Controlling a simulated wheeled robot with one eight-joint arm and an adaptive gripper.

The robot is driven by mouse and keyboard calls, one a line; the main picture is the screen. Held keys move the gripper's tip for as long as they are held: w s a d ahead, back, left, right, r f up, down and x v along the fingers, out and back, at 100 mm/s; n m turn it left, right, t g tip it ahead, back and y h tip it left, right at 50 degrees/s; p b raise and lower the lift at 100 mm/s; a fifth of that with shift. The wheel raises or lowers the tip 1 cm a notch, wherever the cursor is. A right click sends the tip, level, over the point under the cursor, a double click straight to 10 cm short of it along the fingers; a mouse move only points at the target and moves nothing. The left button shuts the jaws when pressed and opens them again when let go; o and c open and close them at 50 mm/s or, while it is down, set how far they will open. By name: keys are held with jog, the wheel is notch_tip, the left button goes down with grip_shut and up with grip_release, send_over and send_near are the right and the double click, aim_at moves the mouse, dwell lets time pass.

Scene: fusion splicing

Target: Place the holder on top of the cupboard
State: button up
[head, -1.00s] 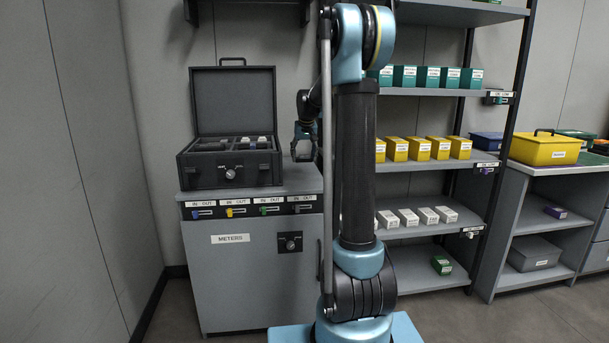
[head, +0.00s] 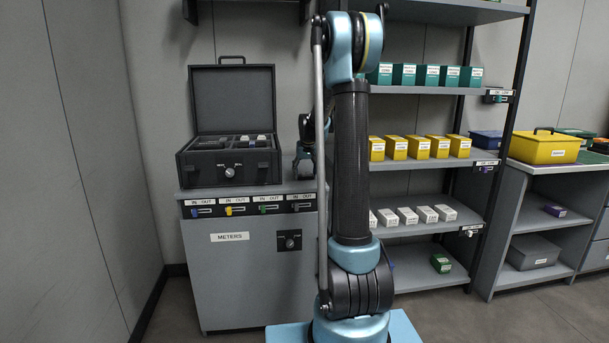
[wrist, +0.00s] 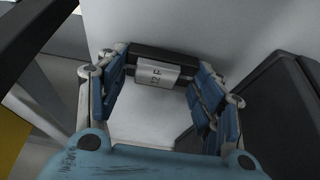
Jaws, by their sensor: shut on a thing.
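The holder (wrist: 152,72) is a small dark block with a pale label reading "12 F", seen in the wrist view. My gripper (wrist: 162,64) is shut on it, a blue finger at each side. In the head view my gripper (head: 304,164) is low over the right end of the cupboard top, partly behind my arm; the holder cannot be made out there. The grey cupboard (head: 245,262) is labelled METERS. Its pale top lies beneath the holder in the wrist view (wrist: 150,125). I cannot tell whether the holder touches it.
An open black case (head: 205,172) stands on the cupboard's left and middle; its dark side (wrist: 265,110) is close on the right in the wrist view. A shelf rack with yellow boxes (head: 418,148) stands to the right. A strip of cupboard top right of the case is clear.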

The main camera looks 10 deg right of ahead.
jog(key=o, duration=1.1)
jog(key=v, duration=1.2)
jog(key=s, duration=1.3)
jog(key=s+f, duration=0.6)
jog(key=s, duration=0.5)
jog(key=s+f+g, duration=0.1)
jog(key=s+f, duration=0.5)
jog(key=s, duration=0.5)
jog(key=s+f+g, duration=0.1)
jog(key=s+f, duration=0.5)
jog(key=s, duration=0.5)
jog(key=shift+f, duration=0.2)
jog(key=shift+d, duration=0.1)
